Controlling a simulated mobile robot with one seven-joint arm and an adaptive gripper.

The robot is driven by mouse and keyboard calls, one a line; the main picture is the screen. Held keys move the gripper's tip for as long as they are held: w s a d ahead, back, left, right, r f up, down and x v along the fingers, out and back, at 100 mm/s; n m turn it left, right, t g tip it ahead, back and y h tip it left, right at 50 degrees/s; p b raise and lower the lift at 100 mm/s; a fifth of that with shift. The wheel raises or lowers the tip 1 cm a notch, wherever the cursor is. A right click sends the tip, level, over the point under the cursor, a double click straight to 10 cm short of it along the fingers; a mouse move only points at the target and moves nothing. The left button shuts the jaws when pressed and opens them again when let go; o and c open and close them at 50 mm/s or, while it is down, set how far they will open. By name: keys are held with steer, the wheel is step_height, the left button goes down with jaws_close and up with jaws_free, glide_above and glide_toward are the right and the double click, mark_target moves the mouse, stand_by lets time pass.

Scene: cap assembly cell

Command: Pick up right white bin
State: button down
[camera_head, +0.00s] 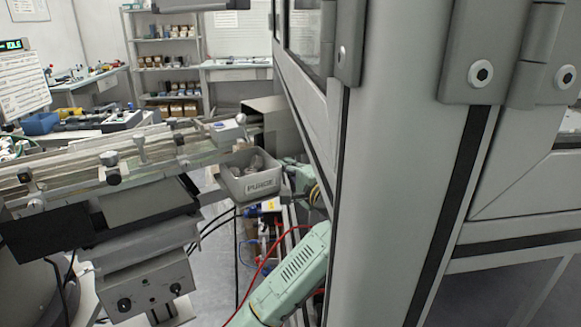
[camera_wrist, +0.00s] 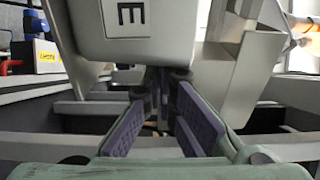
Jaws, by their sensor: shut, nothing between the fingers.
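A light grey-white bin (camera_head: 252,180) marked "PURGE" sits at the right end of the machine's rail, with some loose contents inside. In the wrist view the bin (camera_wrist: 170,35) fills the top middle, with the letter E of its label showing. My gripper (camera_wrist: 160,85) has purple-padded fingers and is just below and in front of the bin; I cannot tell whether it touches. The fingers are shut with nothing between them. In the head view my green arm reaches up to the bin's right side, and the fingertips are hidden there.
A large grey-framed enclosure (camera_head: 395,180) stands close on the right of my arm. The metal rail machine (camera_head: 110,160) runs along the left. A red cable (camera_head: 265,265) passes by my arm. Shelves (camera_head: 165,60) stand at the back.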

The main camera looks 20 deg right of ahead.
mark_target(278, 175)
steer(key=a, duration=0.1)
steer(key=s+a, duration=0.2)
steer(key=shift+a+b, duration=0.35)
steer(key=s+d, duration=0.2)
steer(key=s, duration=0.9)
steer(key=shift+s, duration=0.4)
steer(key=c, duration=2.3)
jaws_free()
